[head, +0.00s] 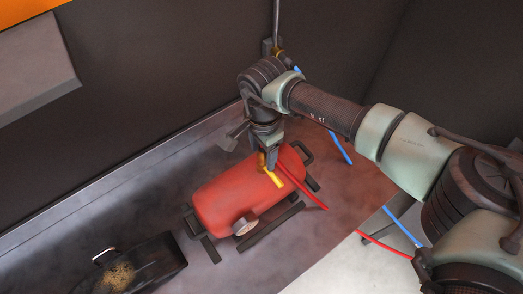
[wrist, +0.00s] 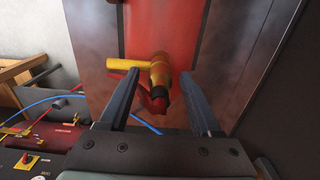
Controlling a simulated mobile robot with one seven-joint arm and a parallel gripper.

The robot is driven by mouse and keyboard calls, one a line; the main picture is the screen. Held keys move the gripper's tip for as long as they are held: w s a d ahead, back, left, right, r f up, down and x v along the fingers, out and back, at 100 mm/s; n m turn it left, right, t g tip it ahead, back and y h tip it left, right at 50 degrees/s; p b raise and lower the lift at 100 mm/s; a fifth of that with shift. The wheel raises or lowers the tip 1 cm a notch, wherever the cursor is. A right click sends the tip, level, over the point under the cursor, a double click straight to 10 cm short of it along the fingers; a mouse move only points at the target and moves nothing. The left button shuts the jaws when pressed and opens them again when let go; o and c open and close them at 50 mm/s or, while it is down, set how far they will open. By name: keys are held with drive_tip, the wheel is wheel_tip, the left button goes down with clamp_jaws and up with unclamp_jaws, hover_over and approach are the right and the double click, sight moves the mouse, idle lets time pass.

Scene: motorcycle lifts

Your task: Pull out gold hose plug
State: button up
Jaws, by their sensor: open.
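My gripper (head: 270,158) points down over the red tank (head: 240,195) on the workbench. In the wrist view its two fingers are open, one on each side of a gold fitting (wrist: 159,72) with a yellow lever (wrist: 122,64). A dark ring and a red hose end (wrist: 157,103) continue from the fitting toward my palm. In the head view the yellow lever (head: 273,178) shows just below the fingertips, and the red hose (head: 302,188) runs off to the right. Whether the fingers touch the fitting cannot be told.
A pressure gauge (head: 243,227) sits on the tank's front. A black tray (head: 145,268) lies at the left on the bench. A pipe with a gold fitting (head: 278,52) runs down the dark back wall. A blue hose (head: 341,148) hangs behind my arm.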

idle(0.4)
clamp_jaws()
idle(1.2)
drive_tip(key=shift+r, duration=0.2)
drive_tip(key=shift+r+p, duration=1.45)
drive_tip(key=shift+r, duration=1.4)
